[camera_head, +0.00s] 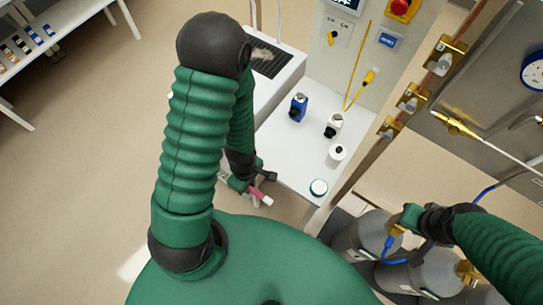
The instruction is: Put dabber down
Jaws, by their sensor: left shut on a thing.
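The dabber (263,198), a small stick with a pink-red part and a pale end, is held by my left gripper (256,187). The gripper is shut on it, in front of the left side of the white bench (290,155). In the picture the dabber lies over the floor, just outside the bench edge; its height is hard to judge. My arm hides part of the hand. My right gripper (404,222) is at the lower right, over grey cylinders, and its jaw opening is too small to tell.
The bench's left part is bare. Grey cylinders (365,239) with a blue hose stand at the lower right.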

